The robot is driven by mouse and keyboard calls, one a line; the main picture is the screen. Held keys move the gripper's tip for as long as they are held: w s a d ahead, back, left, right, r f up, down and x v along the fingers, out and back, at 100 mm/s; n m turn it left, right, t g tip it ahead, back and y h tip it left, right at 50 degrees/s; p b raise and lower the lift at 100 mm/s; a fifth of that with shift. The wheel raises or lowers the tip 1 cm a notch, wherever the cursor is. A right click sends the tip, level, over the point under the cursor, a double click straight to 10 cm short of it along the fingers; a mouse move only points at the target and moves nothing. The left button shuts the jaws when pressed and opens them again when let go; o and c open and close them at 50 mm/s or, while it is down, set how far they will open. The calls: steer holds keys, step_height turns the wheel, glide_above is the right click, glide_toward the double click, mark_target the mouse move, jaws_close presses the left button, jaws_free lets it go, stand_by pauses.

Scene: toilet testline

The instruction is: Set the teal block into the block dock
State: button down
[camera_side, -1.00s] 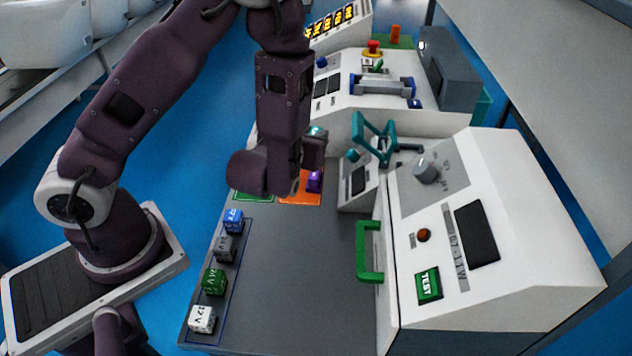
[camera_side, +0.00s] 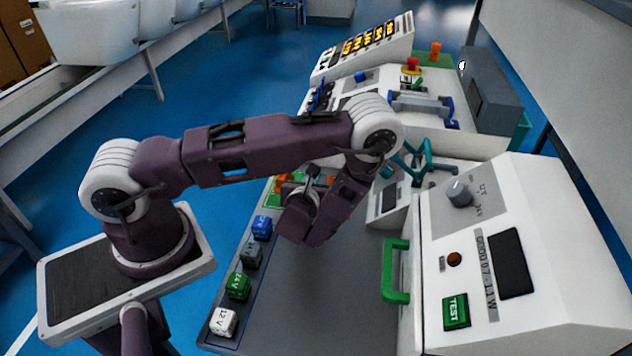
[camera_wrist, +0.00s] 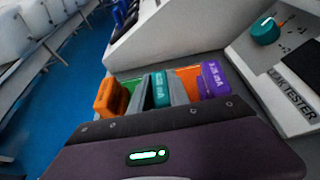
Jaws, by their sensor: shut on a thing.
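The teal block (camera_wrist: 160,89) shows in the wrist view between the two grey fingers of my gripper (camera_wrist: 162,86), which is shut on it. Its upper face shows small lettering. An orange block (camera_wrist: 107,98) is to its left and a purple block (camera_wrist: 213,80) to its right, both apart from the fingers. In the side view my wrist and forearm hide the fingers and the teal block. I cannot make out which part is the block dock. Whether the teal block touches a surface below is hidden.
A blue block (camera_side: 262,227), grey block (camera_side: 252,253), green block (camera_side: 238,285) and white block (camera_side: 223,321) stand in a row at the bench's left edge. A tester with a green handle (camera_side: 395,270) stands right. The grey bench top (camera_side: 320,300) between is clear.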

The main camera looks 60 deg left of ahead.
steer(key=shift+f, duration=0.25)
steer(key=c, duration=1.3)
jaws_free()
steer(key=shift+o, duration=0.2)
